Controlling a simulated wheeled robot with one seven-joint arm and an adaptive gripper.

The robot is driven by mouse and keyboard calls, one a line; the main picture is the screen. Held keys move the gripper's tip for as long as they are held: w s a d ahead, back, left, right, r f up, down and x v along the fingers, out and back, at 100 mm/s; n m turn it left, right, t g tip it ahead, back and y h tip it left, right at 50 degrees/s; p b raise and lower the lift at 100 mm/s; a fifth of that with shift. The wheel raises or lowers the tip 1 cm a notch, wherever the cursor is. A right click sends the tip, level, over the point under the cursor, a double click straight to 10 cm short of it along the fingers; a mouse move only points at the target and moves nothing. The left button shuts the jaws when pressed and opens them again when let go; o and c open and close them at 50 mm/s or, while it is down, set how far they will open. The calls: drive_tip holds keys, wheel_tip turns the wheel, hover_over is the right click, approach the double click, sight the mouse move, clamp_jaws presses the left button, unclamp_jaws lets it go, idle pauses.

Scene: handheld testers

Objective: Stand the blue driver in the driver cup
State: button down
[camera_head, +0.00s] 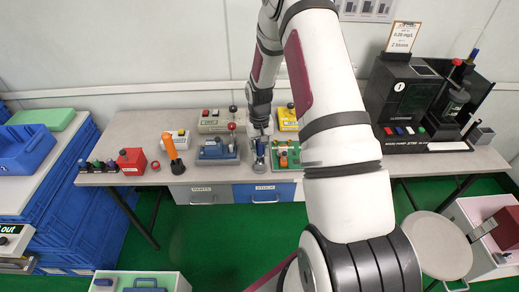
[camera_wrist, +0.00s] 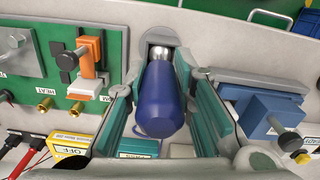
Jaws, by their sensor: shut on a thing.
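My gripper (camera_head: 261,150) is low over the middle of the workbench, near its front edge. In the wrist view its teal-padded fingers (camera_wrist: 158,105) are shut on the blue driver (camera_wrist: 160,98), one pad on each side of the rounded handle. The driver also shows small in the head view (camera_head: 260,149). A silvery part shows at its far end, beside a small grey block (camera_wrist: 159,38) with a rounded dark opening. I cannot tell whether this block is the driver cup, or whether the driver is inside it or only above it.
A green tester board (camera_head: 287,155) with orange parts stands close to the right of the gripper. A blue tester (camera_head: 217,150) stands close to the left. An orange-handled tool (camera_head: 171,150) is upright farther left. A black machine (camera_head: 405,95) stands at the far right.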

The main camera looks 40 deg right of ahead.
drive_tip(key=shift+f, duration=0.25)
drive_tip(key=c, duration=1.3)
unclamp_jaws()
wheel_tip(320, 180, up, 12)
drive_tip(key=shift+w+f, duration=0.1)
